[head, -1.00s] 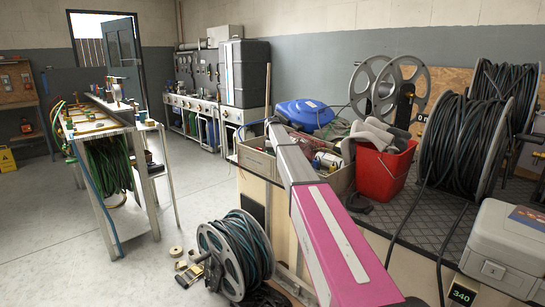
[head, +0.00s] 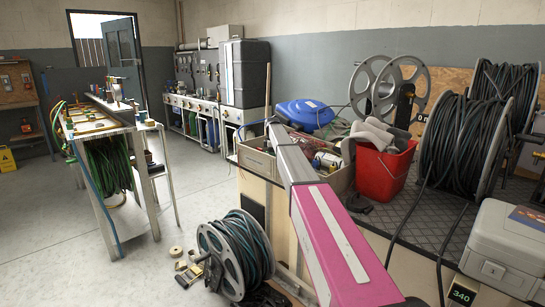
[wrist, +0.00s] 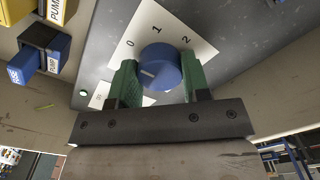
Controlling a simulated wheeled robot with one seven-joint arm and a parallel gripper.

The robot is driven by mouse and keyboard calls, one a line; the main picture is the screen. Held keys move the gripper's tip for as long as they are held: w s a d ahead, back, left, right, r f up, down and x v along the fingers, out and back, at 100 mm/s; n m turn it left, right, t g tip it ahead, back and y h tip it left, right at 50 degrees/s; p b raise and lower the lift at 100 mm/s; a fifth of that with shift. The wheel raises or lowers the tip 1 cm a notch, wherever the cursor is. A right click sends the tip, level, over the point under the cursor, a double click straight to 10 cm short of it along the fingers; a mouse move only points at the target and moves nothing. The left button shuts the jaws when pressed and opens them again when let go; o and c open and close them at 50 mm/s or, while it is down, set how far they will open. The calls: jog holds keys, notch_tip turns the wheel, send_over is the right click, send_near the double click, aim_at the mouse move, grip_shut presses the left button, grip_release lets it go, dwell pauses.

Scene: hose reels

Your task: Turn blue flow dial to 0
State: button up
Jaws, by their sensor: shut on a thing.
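The blue flow dial (wrist: 160,68) is in the wrist view, mounted on a grey panel over a white label (wrist: 172,28) marked 0, 1 and 2. The 0 is at the upper left of the dial, the 1 above it and the 2 at the upper right. A short white mark on the dial's face lies left of its centre, below the 0. My gripper (wrist: 160,84) has its two green fingers on either side of the dial, shut on it. The head view shows neither the dial nor my gripper.
In the wrist view, blue and yellow blocks, some labelled PUMP (wrist: 53,9), stick out left of the dial. In the head view, a red bucket (head: 382,175), hose reels (head: 465,140) and a grey case (head: 505,250) stand on the right bench.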

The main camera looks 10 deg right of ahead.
jog(key=o, duration=0.9)
jog(key=shift+o, duration=0.2)
jog(key=shift+r, duration=0.15)
notch_tip(320, 180, up, 11)
jog(key=shift+f, duration=0.2)
jog(key=shift+s, duration=0.1)
